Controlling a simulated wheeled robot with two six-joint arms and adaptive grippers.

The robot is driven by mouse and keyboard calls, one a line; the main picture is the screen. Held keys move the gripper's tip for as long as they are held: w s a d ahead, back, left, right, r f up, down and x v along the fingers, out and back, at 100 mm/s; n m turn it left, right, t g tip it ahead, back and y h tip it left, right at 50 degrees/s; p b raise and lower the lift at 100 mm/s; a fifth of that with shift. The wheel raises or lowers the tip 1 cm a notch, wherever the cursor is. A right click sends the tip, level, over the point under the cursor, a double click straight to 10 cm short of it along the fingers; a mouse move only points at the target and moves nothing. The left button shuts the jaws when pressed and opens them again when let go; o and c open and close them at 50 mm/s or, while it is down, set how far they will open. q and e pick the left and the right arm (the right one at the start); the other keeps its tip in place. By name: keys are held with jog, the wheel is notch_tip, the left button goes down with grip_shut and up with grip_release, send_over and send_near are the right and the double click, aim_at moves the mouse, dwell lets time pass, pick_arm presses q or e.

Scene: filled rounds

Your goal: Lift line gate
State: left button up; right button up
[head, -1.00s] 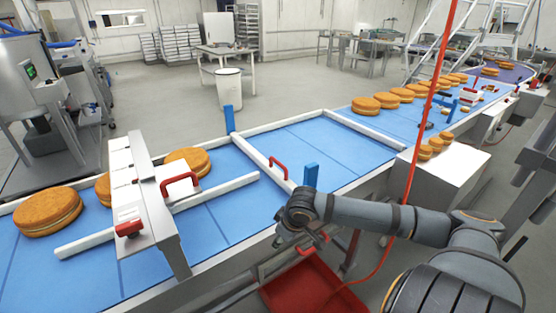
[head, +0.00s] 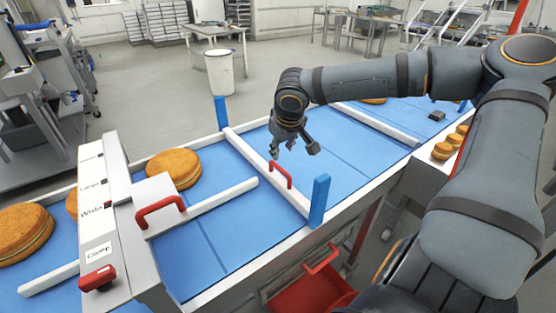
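The line gate is a white bar (head: 240,150) lying across the blue belt, between a far blue post (head: 221,112) and a near blue post (head: 319,200). A red handle (head: 288,171) stands up on the bar, nearer the near post. My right gripper (head: 295,150) hangs over the belt just above and beyond the handle, apart from it in the picture. Its fingers are spread and nothing shows between them. My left gripper is out of view.
A white station with a red handle (head: 160,205) and a red knob (head: 98,278) spans the belt at left. A red bin (head: 318,292) sits below the near edge. Small rounds (head: 442,151) stand at right.

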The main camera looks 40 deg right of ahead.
aim_at(279, 167)
jog(key=x, duration=0.8)
jog(key=shift+s, duration=0.15)
jog(key=shift+x, duration=1)
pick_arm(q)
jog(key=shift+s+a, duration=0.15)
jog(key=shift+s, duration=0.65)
pick_arm(e)
grip_shut()
